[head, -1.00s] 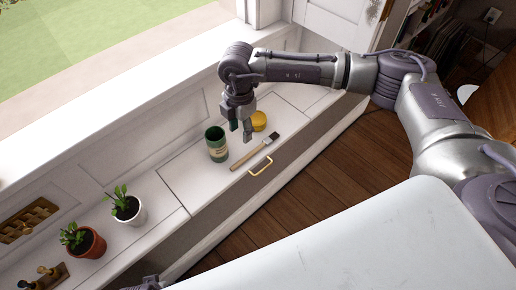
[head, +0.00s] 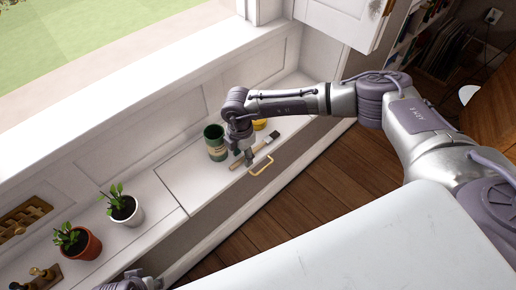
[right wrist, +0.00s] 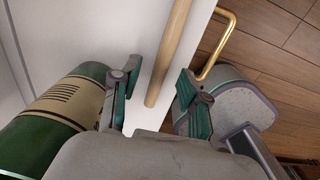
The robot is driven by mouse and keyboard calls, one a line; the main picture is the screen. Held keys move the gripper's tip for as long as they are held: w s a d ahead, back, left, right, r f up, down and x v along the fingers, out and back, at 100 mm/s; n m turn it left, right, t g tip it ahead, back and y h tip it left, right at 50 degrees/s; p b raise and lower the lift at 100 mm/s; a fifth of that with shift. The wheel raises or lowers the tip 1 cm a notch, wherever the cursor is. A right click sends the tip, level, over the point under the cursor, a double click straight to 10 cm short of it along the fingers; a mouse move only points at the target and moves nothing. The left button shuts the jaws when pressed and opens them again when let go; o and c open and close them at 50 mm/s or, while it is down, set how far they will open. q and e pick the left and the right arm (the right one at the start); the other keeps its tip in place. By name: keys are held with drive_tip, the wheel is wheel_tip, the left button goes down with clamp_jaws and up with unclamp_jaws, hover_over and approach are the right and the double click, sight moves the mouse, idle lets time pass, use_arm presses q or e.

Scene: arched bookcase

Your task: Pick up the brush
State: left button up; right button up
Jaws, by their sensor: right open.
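The brush (head: 262,150) lies on the white window-seat ledge, its wooden handle pointing to the lower left and its dark head to the upper right. My right gripper (head: 243,158) is just over the handle and hides part of it. In the right wrist view the wooden brush handle (right wrist: 168,55) runs between the two spread fingers of my right gripper (right wrist: 160,98), with a gap on each side. The brush head is out of that view. A part of my left arm or gripper (head: 130,282) shows at the bottom edge; its fingers cannot be made out.
A green can (head: 215,143) stands close left of my right gripper. A yellow object (head: 260,124) is partly hidden behind it. A brass handle (head: 261,166) sticks out at the ledge's front. Two potted plants (head: 122,208) stand further left.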

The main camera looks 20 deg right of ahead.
drive_tip(key=shift+f, duration=0.3)
clamp_jaws()
use_arm(q)
drive_tip(key=shift+r, duration=0.25)
use_arm(e)
drive_tip(key=shift+r, duration=0.1)
